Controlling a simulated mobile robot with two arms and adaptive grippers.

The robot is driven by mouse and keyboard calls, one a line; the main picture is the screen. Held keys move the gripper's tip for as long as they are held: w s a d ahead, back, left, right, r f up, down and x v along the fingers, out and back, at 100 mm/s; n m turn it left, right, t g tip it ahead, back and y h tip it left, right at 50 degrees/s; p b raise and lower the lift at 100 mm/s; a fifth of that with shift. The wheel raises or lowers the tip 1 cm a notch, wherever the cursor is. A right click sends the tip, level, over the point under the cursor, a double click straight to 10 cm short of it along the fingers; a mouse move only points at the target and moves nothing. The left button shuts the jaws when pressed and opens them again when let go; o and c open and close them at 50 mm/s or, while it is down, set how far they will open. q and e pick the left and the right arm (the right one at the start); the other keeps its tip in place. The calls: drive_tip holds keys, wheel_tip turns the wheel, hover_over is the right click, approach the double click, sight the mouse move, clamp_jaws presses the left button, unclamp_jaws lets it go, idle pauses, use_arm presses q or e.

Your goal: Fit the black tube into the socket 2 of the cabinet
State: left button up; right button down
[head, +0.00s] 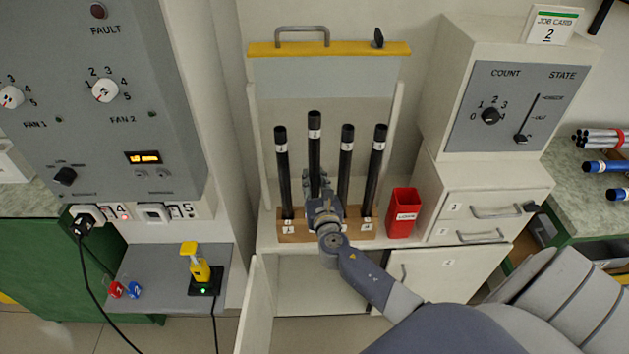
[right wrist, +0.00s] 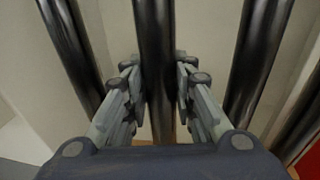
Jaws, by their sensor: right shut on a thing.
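Several black tubes with white bands stand in a wooden block (head: 297,238) inside the open-fronted cabinet (head: 260,130). My right gripper (head: 318,190) is shut on the second black tube from the left (head: 314,150), low on its length. This tube is upright and its top stands higher than its neighbours' tops. In the right wrist view the held tube (right wrist: 154,50) passes between the two fingers. Its lower end and its place in the block are hidden by my gripper, so I cannot tell whether it is seated. My left gripper is not in view.
Neighbouring tubes, left (head: 283,170) and right (head: 346,160), stand close on both sides of the gripper. A red bin (head: 404,213) is right of the block. A yellow-edged raised panel (head: 330,49) is above. A lower door (head: 257,300) stands open.

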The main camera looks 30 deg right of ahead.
sight(315, 194)
drive_tip(key=shift+f+b, duration=1.7)
drive_tip(key=shift+f, duration=0.2)
drive_tip(key=c, duration=1.2)
unclamp_jaws()
drive_tip(key=shift+c, duration=0.2)
drive_tip(key=v, duration=1.2)
